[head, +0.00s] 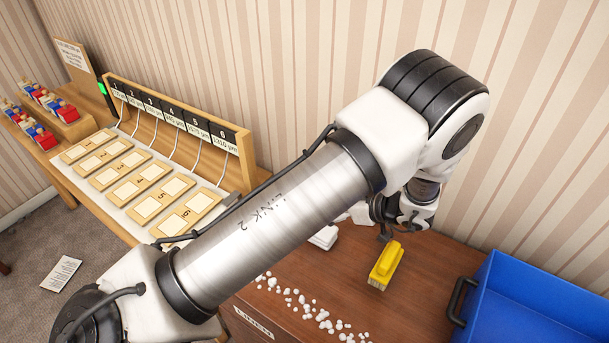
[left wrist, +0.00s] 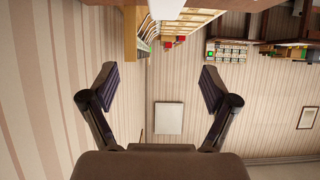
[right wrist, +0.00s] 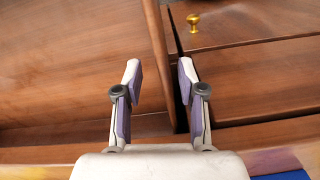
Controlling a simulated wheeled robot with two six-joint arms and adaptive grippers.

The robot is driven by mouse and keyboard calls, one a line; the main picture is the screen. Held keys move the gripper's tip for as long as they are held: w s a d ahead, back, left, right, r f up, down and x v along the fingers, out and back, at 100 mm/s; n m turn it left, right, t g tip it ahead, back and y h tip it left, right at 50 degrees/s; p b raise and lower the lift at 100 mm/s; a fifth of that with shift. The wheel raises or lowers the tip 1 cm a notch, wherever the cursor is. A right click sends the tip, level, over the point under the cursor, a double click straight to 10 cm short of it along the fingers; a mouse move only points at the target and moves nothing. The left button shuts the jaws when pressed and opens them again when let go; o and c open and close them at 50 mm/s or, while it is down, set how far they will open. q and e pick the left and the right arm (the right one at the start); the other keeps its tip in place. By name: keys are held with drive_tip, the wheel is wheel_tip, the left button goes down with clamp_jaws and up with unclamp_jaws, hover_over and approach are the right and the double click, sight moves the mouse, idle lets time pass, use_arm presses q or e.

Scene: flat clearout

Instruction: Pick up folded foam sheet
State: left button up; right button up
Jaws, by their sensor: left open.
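A small white block-like piece (head: 323,237) lies on the brown wooden top, partly hidden behind my left arm. It may be the folded foam sheet, but I cannot tell for sure. My left gripper (head: 386,226) is mostly hidden by its own wrist in the head view, above the wooden top and behind the yellow brush. In the left wrist view the left gripper (left wrist: 157,88) is open and empty, facing the room and striped wall. My right gripper (right wrist: 158,80) shows only in the right wrist view, open and empty, in front of wooden drawers. No foam sheet shows in either wrist view.
A yellow brush (head: 386,266) and scattered white crumbs (head: 305,305) lie on the wooden top (head: 425,300). A blue crate (head: 540,300) stands at the right. A numbered rack (head: 180,120) with sample plates is at the left. A brass knob (right wrist: 193,22) marks a drawer.

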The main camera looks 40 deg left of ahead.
use_arm(q)
drive_tip(key=f, duration=0.2)
drive_tip(key=f+p, duration=0.1)
drive_tip(key=f, duration=0.1)
drive_tip(key=s+a+f, duration=0.1)
drive_tip(key=f, duration=0.1)
drive_tip(key=shift+a, duration=0.1)
use_arm(e)
drive_tip(key=shift+s+a+r, duration=0.1)
drive_tip(key=shift+s+r, duration=0.15)
drive_tip(key=shift+r, duration=0.8)
use_arm(q)
drive_tip(key=shift+w+a+f, duration=0.1)
drive_tip(key=shift+w+f, duration=0.05)
drive_tip(key=shift+f, duration=0.05)
use_arm(e)
drive_tip(key=shift+w+f, duration=0.1)
use_arm(q)
drive_tip(key=p+x, duration=0.2)
drive_tip(key=x, duration=0.4)
use_arm(e)
wheel_tip(320, 180, up, 2)
drive_tip(key=shift+r, duration=0.15)
use_arm(q)
drive_tip(key=shift+a+f, duration=0.1)
drive_tip(key=shift+a, duration=0.05)
drive_tip(key=shift+c, duration=1.4)
drive_tip(key=c, duration=0.9)
